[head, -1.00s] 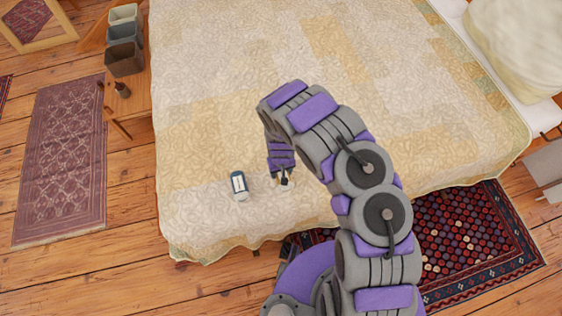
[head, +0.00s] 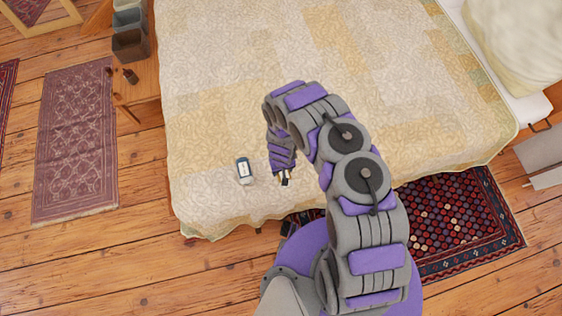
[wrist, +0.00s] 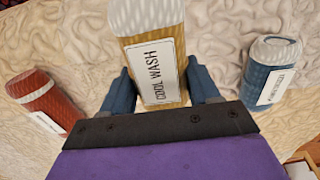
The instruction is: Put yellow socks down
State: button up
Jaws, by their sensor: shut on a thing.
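My gripper (wrist: 160,70) is shut on the yellow socks (wrist: 150,28), a tan-yellow knitted bundle with a white end and a "COOL WASH" label. In the head view my gripper (head: 283,177) is over the near part of the bed, and its fingers mostly hide the socks. I cannot tell whether the socks touch the bedspread.
A blue labelled bundle (wrist: 272,72) lies on the bed (head: 300,60) to the right of the socks in the wrist view; it also shows in the head view (head: 244,172). A red bundle (wrist: 42,98) lies to the left. The bedspread beyond is clear. A wooden bench (head: 140,95) stands left.

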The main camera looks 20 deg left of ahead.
jog(key=shift+s+d+r+p, duration=0.15)
jog(key=shift+s+p, duration=0.2)
jog(key=shift+s, duration=0.05)
jog(key=shift+s+d+r+p, duration=0.1)
jog(key=shift+s+p, duration=0.25)
jog(key=shift+s+d+r+p, duration=0.1)
jog(key=shift+s+d+p, duration=0.2)
jog(key=shift+s, duration=0.6)
jog(key=shift+s+d+p, duration=0.15)
jog(key=shift+s+p, duration=0.3)
jog(key=shift+s, duration=0.45)
jog(key=shift+s+d+r+p, duration=0.1)
jog(key=shift+s+d+p, duration=0.2)
jog(key=shift+s, duration=0.6)
jog(key=w+d+r+m+b, duration=0.1)
jog(key=w+d+r+b, duration=0.2)
jog(key=w+d, duration=0.2)
jog(key=w+d+r+m+b, duration=0.1)
jog(key=w+d+r+b, duration=0.2)
jog(key=w, duration=0.6)
jog(key=shift+w+d+r+m, duration=0.3)
jog(key=shift+d+r, duration=0.25)
jog(key=shift+d, duration=0.75)
jog(key=shift+d, duration=0.1)
